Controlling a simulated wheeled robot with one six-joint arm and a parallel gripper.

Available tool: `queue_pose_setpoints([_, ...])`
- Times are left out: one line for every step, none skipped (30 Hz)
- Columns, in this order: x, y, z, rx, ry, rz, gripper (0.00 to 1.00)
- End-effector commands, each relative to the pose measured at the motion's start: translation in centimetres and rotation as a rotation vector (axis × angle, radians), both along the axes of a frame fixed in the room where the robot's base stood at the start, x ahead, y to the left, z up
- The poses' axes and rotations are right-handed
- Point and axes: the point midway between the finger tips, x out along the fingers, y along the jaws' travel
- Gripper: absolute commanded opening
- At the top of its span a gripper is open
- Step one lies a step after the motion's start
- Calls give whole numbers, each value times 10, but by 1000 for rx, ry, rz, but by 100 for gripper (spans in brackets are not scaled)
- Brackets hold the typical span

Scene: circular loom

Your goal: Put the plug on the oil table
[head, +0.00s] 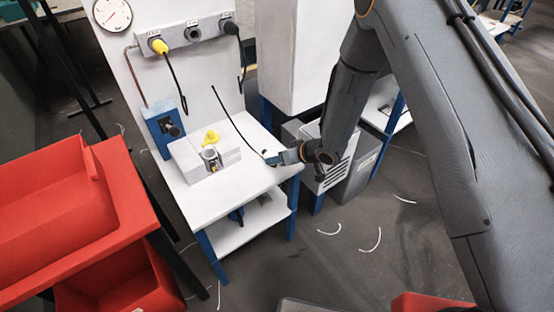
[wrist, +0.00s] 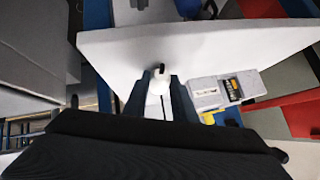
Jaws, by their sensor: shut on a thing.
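My gripper (head: 273,158) is at the right edge of the white-topped oil table (head: 205,205), above its surface. The black cable (head: 238,124) of the plug sticks out stiffly up and left from the fingers in the head view. The plug's body is mostly hidden by the fingers there. The table top (wrist: 225,52) spreads out beyond the plug in the wrist view. I cannot tell whether the plug touches the table.
A white block (head: 190,165) with a yellow piece (head: 211,137) and a metal cup stands on the table. A blue device (head: 162,128) stands behind it. A socket strip (head: 190,35) holds a yellow and a black plug. Red bins (head: 70,205) are left. The table's front is clear.

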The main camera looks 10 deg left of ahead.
Motion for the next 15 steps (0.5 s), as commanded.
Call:
queue_pose_setpoints([-1, 0, -5, -4, 4, -1, 0])
queue_pose_setpoints([-1, -1, -6, -4, 4, -1, 0])
queue_pose_setpoints([-1, -1, -7, -5, 4, -1, 0])
queue_pose_setpoints([-1, -1, -8, -5, 4, -1, 0])
queue_pose_setpoints([-1, -1, -9, -6, 5, -1, 0])
queue_pose_setpoints([-1, -1, -11, -7, 6, -2, 0])
queue_pose_setpoints([-1, -1, -12, -8, 6, -1, 0])
queue_pose_setpoints([-2, -1, -13, -8, 6, -1, 0])
queue_pose_setpoints([-2, -1, -15, -9, 8, -1, 0])
queue_pose_setpoints([-2, -1, -16, -10, 9, -2, 0])
queue_pose_setpoints([-2, -1, -17, -10, 9, -2, 0])
queue_pose_setpoints([-2, -1, -18, -10, 9, -2, 0])
queue_pose_setpoints([-2, -1, -19, -10, 9, -2, 0])
queue_pose_setpoints([-2, -1, -20, -10, 10, -2, 0])
queue_pose_setpoints([-3, -1, -21, -10, 10, -2, 0])
